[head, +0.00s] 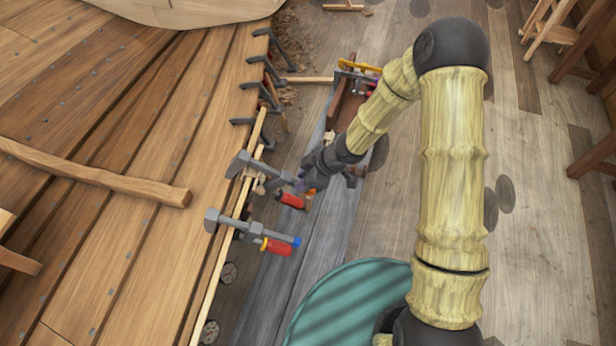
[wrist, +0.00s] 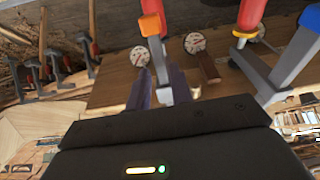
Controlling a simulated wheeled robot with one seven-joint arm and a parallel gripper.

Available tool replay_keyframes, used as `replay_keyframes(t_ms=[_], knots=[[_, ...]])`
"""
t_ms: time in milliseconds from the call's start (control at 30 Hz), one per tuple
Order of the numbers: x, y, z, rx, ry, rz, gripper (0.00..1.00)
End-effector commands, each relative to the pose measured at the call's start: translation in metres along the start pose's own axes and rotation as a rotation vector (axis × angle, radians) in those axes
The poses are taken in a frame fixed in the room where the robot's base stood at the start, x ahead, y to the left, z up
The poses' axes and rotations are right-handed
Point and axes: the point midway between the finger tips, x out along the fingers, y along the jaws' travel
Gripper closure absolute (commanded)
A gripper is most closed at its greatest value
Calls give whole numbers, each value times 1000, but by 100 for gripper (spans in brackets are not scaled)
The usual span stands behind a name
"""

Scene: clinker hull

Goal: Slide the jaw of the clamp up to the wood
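A grey bar clamp (head: 246,163) with a red handle (head: 290,200) and an orange bar end (head: 311,191) sits across the hull edge and a thin wood strip (head: 243,195). My gripper (head: 306,178) is at the clamp's outer end. In the wrist view, my two dark fingers (wrist: 160,80) stand apart on either side of the clamp's grey bar (wrist: 164,72), just below the orange end (wrist: 150,25). Whether they press on it is unclear. The black gripper body hides the lower part of this view. The gap between jaw and wood is too small to judge.
A second clamp (head: 240,223) with a red handle and blue bar end (head: 297,242) stands close by, nearer the camera. Several dark clamps (head: 262,92) line the hull edge farther off. A grey plank (head: 322,240) lies below my arm. Open floor (head: 535,240) is at right.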

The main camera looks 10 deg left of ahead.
Motion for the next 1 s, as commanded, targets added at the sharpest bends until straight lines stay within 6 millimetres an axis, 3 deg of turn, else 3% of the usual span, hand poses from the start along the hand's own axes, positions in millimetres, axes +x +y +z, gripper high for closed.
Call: replay_keyframes(t_ms=[267,1000], knots=[[21,0,1,0,-1,-1,78],[21,0,-1,0,-1,0,82]])
